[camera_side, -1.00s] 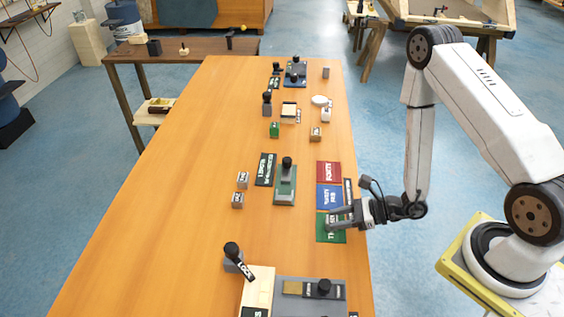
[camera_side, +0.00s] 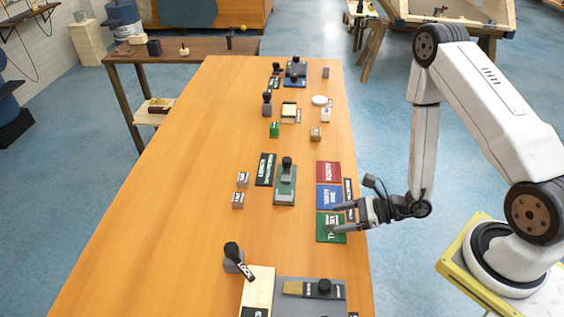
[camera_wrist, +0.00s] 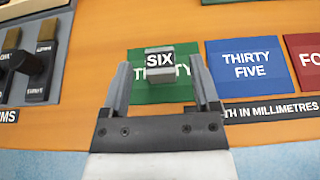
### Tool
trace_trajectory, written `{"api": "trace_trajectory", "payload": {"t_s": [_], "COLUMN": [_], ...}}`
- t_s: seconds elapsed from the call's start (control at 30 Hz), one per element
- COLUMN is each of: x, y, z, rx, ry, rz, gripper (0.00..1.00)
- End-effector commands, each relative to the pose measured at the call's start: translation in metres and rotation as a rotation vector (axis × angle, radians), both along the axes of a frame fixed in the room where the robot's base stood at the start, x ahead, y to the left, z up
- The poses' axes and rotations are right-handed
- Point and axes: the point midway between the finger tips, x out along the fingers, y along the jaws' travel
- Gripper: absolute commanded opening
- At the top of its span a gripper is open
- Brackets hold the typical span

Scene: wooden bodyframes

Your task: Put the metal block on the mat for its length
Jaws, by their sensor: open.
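A small grey metal block (camera_wrist: 159,62) labelled SIX sits on the green mat (camera_wrist: 150,96), which is marked THIRTY. The block partly covers the mat's lettering. In the side view the block (camera_side: 332,221) is on the green mat (camera_side: 329,239), the nearest of three mats. My gripper (camera_side: 342,221) is open and empty at the mat's right side. In the wrist view its fingers (camera_wrist: 161,72) stand either side of the block, apart from it. A blue mat (camera_wrist: 250,68) reads THIRTY FIVE. A red mat (camera_side: 328,171) lies beyond it.
A label strip (camera_wrist: 275,108) about length in millimetres lies along the mats' near edge. A grey device (camera_side: 310,291) is at the front. The table's middle left is clear.

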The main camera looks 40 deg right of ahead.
Motion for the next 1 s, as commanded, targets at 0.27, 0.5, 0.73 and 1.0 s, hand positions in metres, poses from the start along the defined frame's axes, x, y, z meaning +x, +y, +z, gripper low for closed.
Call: {"api": "trace_trajectory", "payload": {"t_s": [0.27, 0.5, 0.73, 1.0], "x": [-0.015, -0.029, -0.042, -0.057], "y": [-0.016, -0.03, -0.043, -0.058], "z": [0.009, 0.018, 0.025, 0.034], "rx": [0.0, 0.0, 0.001, 0.0], "ry": [-0.001, -0.001, -0.001, -0.001], "rz": [-0.005, -0.004, -0.003, -0.004], "gripper": [0.79, 0.79, 0.79, 0.79]}}
